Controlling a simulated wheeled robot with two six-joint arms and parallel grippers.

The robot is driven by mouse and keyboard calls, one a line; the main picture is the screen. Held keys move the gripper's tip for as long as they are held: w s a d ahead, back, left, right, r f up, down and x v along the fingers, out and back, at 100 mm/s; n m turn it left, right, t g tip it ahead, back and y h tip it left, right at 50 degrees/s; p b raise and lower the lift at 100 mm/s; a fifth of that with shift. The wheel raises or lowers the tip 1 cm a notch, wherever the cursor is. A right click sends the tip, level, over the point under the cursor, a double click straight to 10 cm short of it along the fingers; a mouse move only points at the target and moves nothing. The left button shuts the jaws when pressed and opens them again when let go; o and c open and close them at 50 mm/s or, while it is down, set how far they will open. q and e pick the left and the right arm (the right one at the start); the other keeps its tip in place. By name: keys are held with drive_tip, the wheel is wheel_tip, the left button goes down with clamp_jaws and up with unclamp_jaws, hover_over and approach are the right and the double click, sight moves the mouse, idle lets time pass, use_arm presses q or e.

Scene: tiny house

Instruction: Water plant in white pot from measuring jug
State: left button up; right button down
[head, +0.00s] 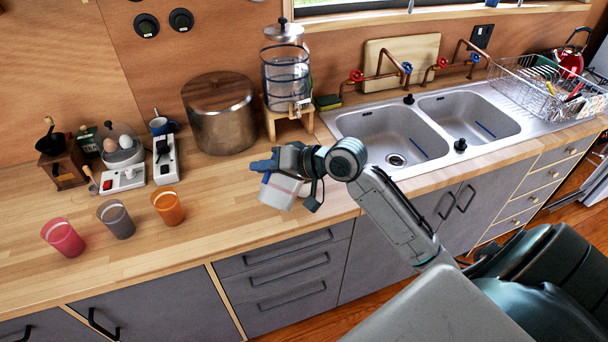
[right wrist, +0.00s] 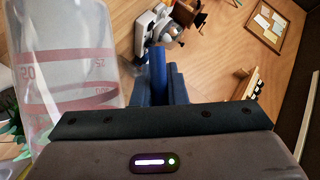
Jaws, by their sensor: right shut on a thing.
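The measuring jug (head: 281,192) is a clear whitish vessel with a red band, in the head view just below my right gripper (head: 264,167). My right gripper is shut on it, in front of the water dispenser near the counter's front edge. In the right wrist view the jug (right wrist: 68,85) fills the left side, with red bands and numbers, beside the blue fingers. Whether it holds water is unclear. No plant in a white pot shows in the head view. Green leaf-like shapes (right wrist: 10,140) show at the wrist view's left edge. My left gripper is not in view.
A pink cup (head: 63,239), a grey cup (head: 117,220) and an orange cup (head: 168,207) stand left on the counter. A metal pot (head: 219,120) and glass dispenser (head: 286,75) stand behind. The double sink (head: 390,135) is to the right. Counter between cups and jug is clear.

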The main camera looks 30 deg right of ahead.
sight(261, 200)
drive_tip(key=shift+w+d+r, duration=0.1)
drive_tip(key=shift+d+r, duration=0.15)
drive_tip(key=shift+r, duration=0.25)
idle(0.6)
drive_tip(key=shift+n+h, duration=0.5)
drive_tip(key=shift+n, duration=0.3)
drive_tip(key=f, duration=0.1)
drive_tip(key=a+f+b, duration=0.1)
drive_tip(key=f, duration=0.1)
drive_tip(key=s+a+f+b, duration=0.1)
drive_tip(key=shift+a+f, duration=0.1)
drive_tip(key=shift+f, duration=0.25)
drive_tip(key=shift+s+a+f+h, duration=0.15)
drive_tip(key=shift+a+f+h, duration=0.05)
drive_tip(key=shift+a+h, duration=0.1)
drive_tip(key=s+a+f+n+t+h+b, duration=0.2)
drive_tip(key=a+f+n+h+b, duration=0.1)
drive_tip(key=f, duration=0.4)
drive_tip(key=shift+s+a+n+b, duration=0.15)
drive_tip(key=shift+a+n+b, duration=0.75)
drive_tip(key=shift+a+n, duration=0.1)
